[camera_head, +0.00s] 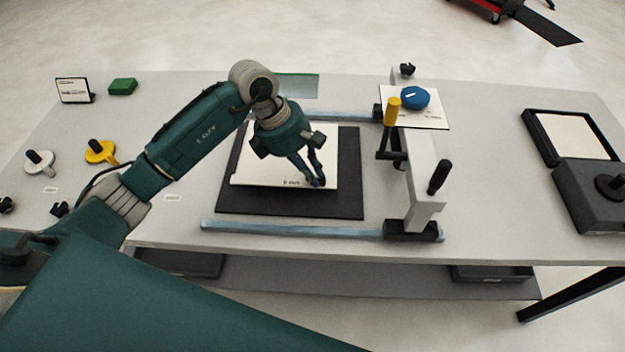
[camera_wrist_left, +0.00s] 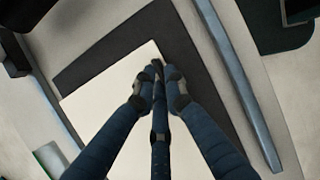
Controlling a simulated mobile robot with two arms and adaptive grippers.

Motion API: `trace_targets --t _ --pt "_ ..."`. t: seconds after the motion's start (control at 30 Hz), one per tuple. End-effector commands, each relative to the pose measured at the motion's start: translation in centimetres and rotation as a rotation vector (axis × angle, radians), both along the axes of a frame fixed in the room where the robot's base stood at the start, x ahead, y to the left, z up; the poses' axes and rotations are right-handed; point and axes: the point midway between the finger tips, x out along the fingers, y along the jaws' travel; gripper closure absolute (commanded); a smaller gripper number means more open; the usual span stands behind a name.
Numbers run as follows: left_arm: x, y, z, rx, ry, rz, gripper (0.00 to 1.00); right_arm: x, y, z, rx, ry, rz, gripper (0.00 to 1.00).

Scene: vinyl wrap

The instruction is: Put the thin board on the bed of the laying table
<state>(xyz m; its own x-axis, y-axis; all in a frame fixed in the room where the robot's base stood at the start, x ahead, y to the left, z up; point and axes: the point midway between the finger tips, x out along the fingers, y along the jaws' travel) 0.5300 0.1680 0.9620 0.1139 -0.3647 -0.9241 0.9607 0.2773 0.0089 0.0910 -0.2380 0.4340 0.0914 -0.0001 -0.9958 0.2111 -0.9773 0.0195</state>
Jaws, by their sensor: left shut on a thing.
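The thin board (camera_head: 262,165) is a white sheet with small dark print near its front edge. In the left wrist view the closed fingers (camera_wrist_left: 160,75) meet at a corner of the white board (camera_wrist_left: 105,95). I cannot tell whether the board touches the bed or is just above it. My right gripper is not in view.
Blue rails (camera_head: 290,229) run along the bed's front and back.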

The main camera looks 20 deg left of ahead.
Motion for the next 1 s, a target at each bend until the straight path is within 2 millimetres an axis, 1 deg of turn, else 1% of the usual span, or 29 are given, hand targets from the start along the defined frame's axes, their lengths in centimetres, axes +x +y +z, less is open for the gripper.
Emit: trace_targets --t 0.13,0.33,0.4,0.6,0.7,0.73,0.77,0.8,0.83,1.0 --pt "-0.1 0.0 -1.2 0.0 0.002 0.001 1.0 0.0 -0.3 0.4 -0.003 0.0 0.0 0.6" --pt "-0.1 0.0 -4.0 -0.001 0.001 0.001 1.0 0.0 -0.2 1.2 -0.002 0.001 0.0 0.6" --pt "0.0 0.0 -4.3 0.0 -0.001 0.0 1.0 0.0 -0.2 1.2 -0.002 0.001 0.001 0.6" --pt "0.0 0.0 -4.4 0.001 -0.002 0.0 1.0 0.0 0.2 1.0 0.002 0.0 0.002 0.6" --pt "0.0 0.0 -4.7 0.001 -0.002 0.0 1.0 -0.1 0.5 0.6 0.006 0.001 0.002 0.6" --pt "0.0 0.0 -4.7 0.0 -0.001 0.0 0.88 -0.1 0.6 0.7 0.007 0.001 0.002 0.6" --pt "0.0 0.0 -4.6 0.0 -0.001 0.0 0.82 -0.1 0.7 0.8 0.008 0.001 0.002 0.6" --pt "0.0 0.0 -4.6 0.0 -0.001 0.0 0.74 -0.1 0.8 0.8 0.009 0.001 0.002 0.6" --pt "0.0 0.0 -4.6 0.0 -0.001 0.0 0.71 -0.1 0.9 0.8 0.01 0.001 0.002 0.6" --pt "0.0 0.0 -4.6 0.0 -0.001 0.0 0.71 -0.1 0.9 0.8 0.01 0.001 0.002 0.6"
